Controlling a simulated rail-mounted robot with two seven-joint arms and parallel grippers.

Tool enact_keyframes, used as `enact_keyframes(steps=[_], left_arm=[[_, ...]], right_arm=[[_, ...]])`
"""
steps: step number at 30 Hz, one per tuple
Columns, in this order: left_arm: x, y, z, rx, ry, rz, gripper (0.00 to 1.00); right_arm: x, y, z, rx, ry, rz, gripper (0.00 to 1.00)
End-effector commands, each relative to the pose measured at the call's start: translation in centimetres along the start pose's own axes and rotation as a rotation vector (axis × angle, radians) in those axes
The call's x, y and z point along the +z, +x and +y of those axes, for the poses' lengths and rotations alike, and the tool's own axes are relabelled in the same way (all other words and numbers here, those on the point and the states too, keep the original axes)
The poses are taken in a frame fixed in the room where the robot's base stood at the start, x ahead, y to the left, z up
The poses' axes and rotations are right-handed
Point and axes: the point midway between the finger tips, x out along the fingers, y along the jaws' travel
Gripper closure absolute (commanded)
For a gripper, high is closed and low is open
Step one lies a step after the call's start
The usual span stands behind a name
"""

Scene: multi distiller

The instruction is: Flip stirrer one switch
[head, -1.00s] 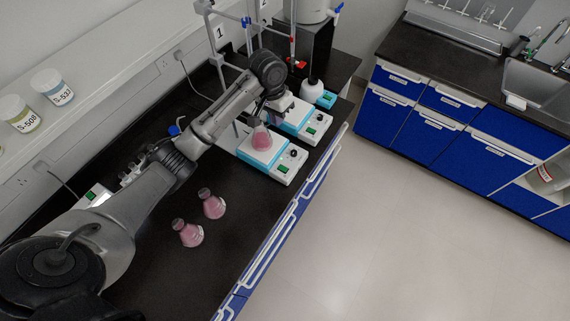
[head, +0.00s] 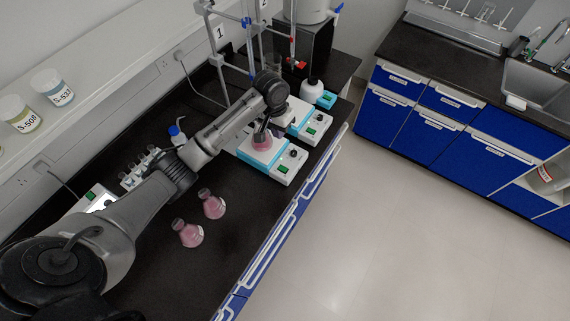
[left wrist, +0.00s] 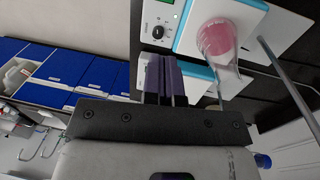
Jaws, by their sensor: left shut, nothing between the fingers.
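The near stirrer (head: 262,158) is a white box with a blue-edged top, a black knob (head: 292,153) and a green switch (head: 283,169) on its front panel. A flask of pink liquid (head: 262,143) stands on its plate. The number 1 label (head: 219,33) is on the wall behind. My left gripper (head: 270,129) is beside and above this flask, shut and empty. In the left wrist view, its closed fingers (left wrist: 162,78) lie below the knob (left wrist: 157,31), with the flask (left wrist: 217,42) to their right. The green switch is only just visible at the top edge. My right gripper is out of view.
A second stirrer (head: 309,124) stands just beyond. Metal stand rods (head: 222,65) rise behind the stirrers. Two pink flasks (head: 188,234) (head: 212,205) stand on the black bench nearer me. The bench front edge drops to open floor on the right.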

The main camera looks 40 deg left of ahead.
Motion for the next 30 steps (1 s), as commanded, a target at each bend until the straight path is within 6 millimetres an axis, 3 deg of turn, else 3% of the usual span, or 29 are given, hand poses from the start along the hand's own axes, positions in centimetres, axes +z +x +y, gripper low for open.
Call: enact_keyframes(steps=[18, 30], left_arm=[[0.1, 13.0, 0.1, 0.001, 0.0, -0.003, 1.0], [0.0, 17.7, 0.0, -0.001, -0.001, -0.001, 1.0]], right_arm=[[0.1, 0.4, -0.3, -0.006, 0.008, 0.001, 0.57], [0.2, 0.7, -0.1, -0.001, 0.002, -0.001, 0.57]])
